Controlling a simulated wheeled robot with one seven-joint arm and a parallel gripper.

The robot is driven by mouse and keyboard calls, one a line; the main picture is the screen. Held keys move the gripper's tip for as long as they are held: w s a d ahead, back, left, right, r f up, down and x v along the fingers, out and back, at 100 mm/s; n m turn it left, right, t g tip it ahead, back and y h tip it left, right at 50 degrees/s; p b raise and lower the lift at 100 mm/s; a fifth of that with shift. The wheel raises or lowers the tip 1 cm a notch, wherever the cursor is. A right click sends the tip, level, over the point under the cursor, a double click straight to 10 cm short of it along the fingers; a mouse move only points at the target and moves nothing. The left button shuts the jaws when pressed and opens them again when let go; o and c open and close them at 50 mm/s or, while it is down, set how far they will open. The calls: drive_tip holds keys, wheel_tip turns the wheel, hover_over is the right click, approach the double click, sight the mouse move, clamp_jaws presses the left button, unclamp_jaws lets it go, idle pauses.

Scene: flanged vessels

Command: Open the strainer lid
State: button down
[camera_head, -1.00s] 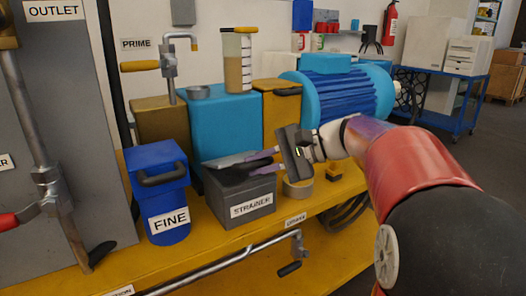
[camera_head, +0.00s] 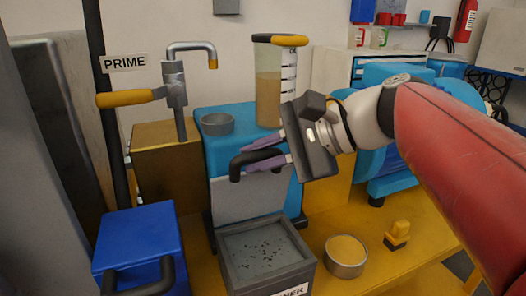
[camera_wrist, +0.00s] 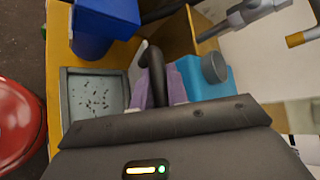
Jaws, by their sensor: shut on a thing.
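The grey strainer box (camera_head: 230,262) stands open on the yellow base, with dark specks scattered inside; its open top also shows in the wrist view (camera_wrist: 95,95). The strainer lid (camera_head: 250,198) is a pale grey panel standing nearly upright at the back of the box. Its black handle (camera_head: 236,166) shows near the lid's top edge, and in the wrist view the handle (camera_wrist: 157,72) lies between the fingers. My gripper (camera_head: 262,155), with purple fingers, is shut on this handle from the right. The fingers partly hide the handle.
A blue box (camera_head: 140,240) with a black handle stands left of the strainer. Behind the lid are a blue block (camera_head: 218,147), a small grey cup (camera_head: 217,124) and a sight glass (camera_head: 268,95).

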drive_tip(key=shift+w+a+r+m+g+h, duration=0.15)
drive_tip(key=shift+w+a+m+g+h, duration=0.15)
drive_tip(key=shift+w, duration=0.4)
drive_tip(key=shift+w+a+r+m+g+h, duration=0.1)
drive_tip(key=shift+w+a+m+g+h, duration=0.05)
drive_tip(key=shift+w+g, duration=0.4)
drive_tip(key=shift+w+a+r+m+g+h, duration=0.15)
drive_tip(key=shift+w+a+m+g+h, duration=0.1)
drive_tip(key=shift+w, duration=0.55)
drive_tip(key=c, duration=1.4)
unclamp_jaws()
drive_tip(key=shift+o, duration=0.2)
drive_tip(key=shift+d, duration=0.1)
drive_tip(key=v, duration=0.7)
drive_tip(key=shift+d+r, duration=0.25)
drive_tip(key=shift+s, duration=0.1)
